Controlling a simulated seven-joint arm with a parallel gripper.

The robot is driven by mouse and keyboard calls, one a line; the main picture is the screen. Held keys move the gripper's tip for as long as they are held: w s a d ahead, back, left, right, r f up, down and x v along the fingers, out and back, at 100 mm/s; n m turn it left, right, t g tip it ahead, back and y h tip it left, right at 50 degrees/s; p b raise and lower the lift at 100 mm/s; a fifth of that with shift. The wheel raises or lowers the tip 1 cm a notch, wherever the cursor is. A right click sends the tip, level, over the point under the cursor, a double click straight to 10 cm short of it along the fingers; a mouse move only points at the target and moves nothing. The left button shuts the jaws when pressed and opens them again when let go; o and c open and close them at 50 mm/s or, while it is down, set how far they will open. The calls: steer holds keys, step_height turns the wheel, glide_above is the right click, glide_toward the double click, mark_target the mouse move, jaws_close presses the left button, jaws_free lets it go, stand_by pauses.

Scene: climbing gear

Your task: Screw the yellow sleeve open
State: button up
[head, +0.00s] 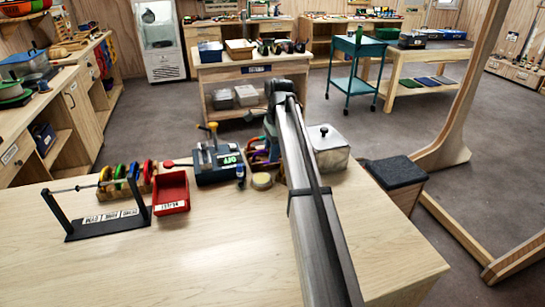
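My arm reaches from the bottom of the head view up past the bench's back edge. My gripper's fingers cannot be made out; the arm hides that area, so I cannot see what they are near.
A lidded metal box (329,150) is right of my arm. The front bench (210,260) is clear.

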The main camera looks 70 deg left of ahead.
steer(key=shift+r, duration=0.6)
steer(key=shift+r, duration=0.1)
steer(key=shift+a, duration=0.15)
steer(key=shift+a, duration=0.55)
steer(key=shift+f, duration=1.45)
steer(key=shift+d, duration=0.7)
